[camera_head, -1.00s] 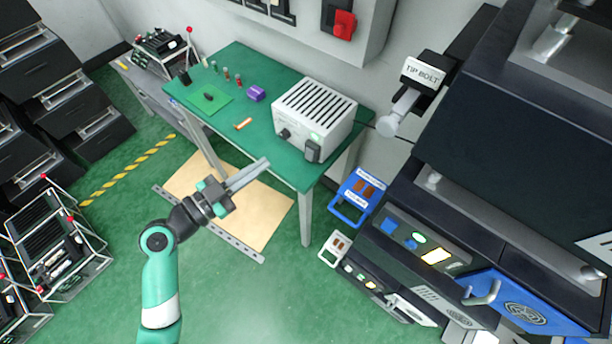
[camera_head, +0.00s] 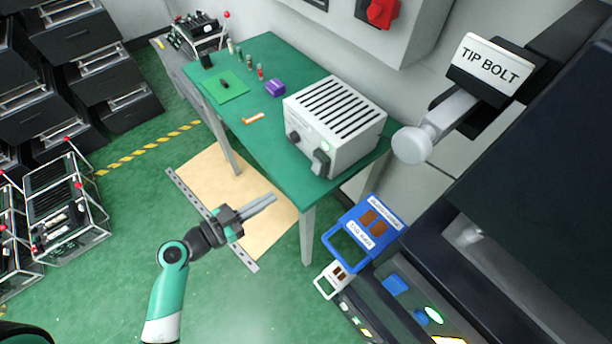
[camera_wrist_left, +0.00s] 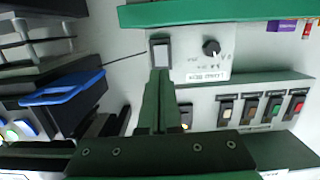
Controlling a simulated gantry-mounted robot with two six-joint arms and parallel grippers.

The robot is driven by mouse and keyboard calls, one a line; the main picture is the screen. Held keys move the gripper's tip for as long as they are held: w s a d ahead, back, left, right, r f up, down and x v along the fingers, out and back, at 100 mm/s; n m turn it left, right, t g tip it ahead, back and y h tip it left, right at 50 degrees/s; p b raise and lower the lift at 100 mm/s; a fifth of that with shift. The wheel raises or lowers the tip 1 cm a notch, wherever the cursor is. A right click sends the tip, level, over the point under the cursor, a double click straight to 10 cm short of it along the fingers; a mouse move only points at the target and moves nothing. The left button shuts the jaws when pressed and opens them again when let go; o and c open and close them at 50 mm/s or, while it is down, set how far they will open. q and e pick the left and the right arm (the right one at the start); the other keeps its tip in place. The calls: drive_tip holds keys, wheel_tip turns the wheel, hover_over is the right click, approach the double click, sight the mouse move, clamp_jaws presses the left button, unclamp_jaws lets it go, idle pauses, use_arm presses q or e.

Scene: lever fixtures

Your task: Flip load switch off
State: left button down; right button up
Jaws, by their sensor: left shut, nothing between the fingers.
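The white load box (camera_head: 338,112) with a slotted top stands on the green bench. Its front carries a black round knob (camera_head: 294,138) and a dark rocker switch (camera_head: 320,162) near the right corner. In the left wrist view the box front appears upside down, with the switch (camera_wrist_left: 161,52) beside the knob (camera_wrist_left: 211,47). I cannot tell which way the rocker is tilted. My left gripper (camera_head: 275,198) is shut and empty, in front of the bench and apart from the box. In the wrist view its fingers (camera_wrist_left: 160,100) point towards the switch. My right gripper is not in view.
The bench's front edge and a leg (camera_head: 307,235) stand near my left gripper. A blue frame (camera_head: 365,230) and a dark machine with a TIP BOLT sign (camera_head: 489,64) are on the right. A purple block (camera_head: 275,88) lies on the bench.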

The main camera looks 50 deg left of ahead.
sight(314, 171)
use_arm(q)
drive_tip(key=w, duration=0.4)
drive_tip(key=w+f, duration=0.1)
drive_tip(key=w, duration=0.3)
drive_tip(key=w+d, duration=0.1)
drive_tip(key=w, duration=0.3)
drive_tip(key=shift+w+f, duration=0.25)
drive_tip(key=shift+w, duration=0.1)
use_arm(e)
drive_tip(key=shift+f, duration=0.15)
